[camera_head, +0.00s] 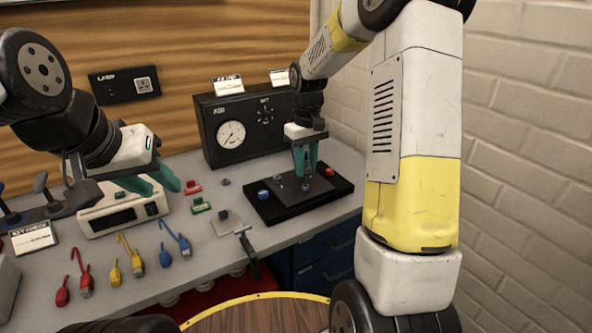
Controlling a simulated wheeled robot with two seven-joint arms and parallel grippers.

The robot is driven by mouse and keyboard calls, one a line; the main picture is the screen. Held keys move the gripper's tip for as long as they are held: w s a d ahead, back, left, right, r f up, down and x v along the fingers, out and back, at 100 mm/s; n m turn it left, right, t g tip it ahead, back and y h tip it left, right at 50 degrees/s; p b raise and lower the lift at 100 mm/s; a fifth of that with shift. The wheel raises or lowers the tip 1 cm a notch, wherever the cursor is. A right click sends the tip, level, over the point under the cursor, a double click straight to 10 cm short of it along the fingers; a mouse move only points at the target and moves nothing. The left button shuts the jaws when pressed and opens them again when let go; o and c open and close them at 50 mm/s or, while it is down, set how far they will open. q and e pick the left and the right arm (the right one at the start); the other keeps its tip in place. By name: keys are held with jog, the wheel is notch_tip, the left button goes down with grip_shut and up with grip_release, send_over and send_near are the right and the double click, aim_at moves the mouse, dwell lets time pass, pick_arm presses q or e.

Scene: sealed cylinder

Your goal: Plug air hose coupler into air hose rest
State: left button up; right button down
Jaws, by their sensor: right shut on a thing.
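My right gripper (305,160) reaches down over a black base (340,187) on the right of the bench. Its green fingers are shut on a small dark thing, likely the air hose coupler, mostly hidden between them. A blue bit shows beside the fingers. Just below the fingertips is a small grey fitting (305,186) on the base's raised plate; I cannot tell whether they touch. The air hose rest is not clearly identifiable, but is likely on this base. My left gripper (152,184) is open and empty above the bench at left.
The base carries a blue knob (263,194) and a red knob (330,171). A black gauge box (231,133) stands behind. Red and green clips, a grey plate (226,223) and several coloured cables lie left. A white brick wall (530,120) bounds the right.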

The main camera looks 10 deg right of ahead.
jog(key=shift+r, duration=1.15)
